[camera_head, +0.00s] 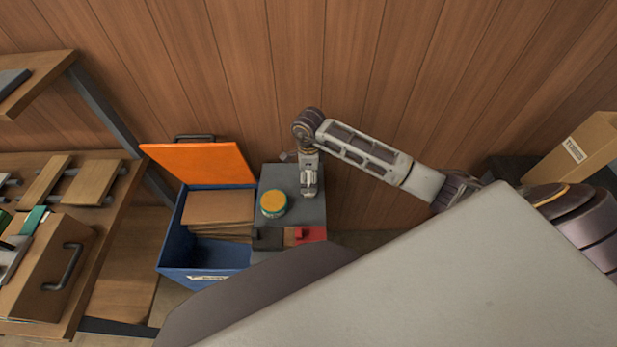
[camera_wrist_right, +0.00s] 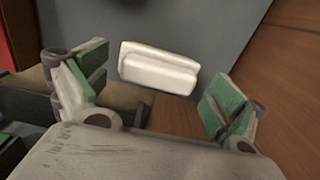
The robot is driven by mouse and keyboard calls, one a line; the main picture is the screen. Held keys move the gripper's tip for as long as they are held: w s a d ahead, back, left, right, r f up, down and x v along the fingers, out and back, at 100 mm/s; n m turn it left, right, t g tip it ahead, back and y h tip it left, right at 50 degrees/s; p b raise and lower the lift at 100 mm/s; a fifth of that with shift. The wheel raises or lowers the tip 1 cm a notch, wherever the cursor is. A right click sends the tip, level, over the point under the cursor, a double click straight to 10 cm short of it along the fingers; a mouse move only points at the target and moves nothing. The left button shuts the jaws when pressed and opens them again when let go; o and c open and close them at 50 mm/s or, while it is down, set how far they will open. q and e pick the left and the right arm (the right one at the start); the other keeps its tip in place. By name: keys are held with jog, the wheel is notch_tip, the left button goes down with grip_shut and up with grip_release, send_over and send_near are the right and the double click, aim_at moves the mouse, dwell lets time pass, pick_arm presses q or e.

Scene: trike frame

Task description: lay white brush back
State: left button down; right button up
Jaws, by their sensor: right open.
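The white brush (camera_wrist_right: 158,68) shows in the right wrist view as a white, ridged block against a dark grey surface (camera_wrist_right: 205,20). My right gripper (camera_wrist_right: 160,80) is open, with one green-padded finger to each side of the brush and gaps between the pads and the brush. In the head view my right gripper (camera_head: 309,188) points down over the back right of a grey stand (camera_head: 310,214). I cannot make out the brush there. My left gripper is not in view.
A round tin with a yellow lid (camera_head: 273,203) stands left of my right gripper. A red block (camera_head: 307,233) lies at the stand's front. A blue bin (camera_head: 205,255) with an orange lid (camera_head: 200,162) is to the left. A wood-panelled wall (camera_head: 240,70) rises behind.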

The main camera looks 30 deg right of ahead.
aim_at(309, 177)
notch_tip(309, 177, up, 5)
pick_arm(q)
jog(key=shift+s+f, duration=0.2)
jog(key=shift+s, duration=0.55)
pick_arm(e)
notch_tip(309, 177, up, 6)
jog(key=shift+f, duration=0.1)
jog(key=shift+s, duration=0.15)
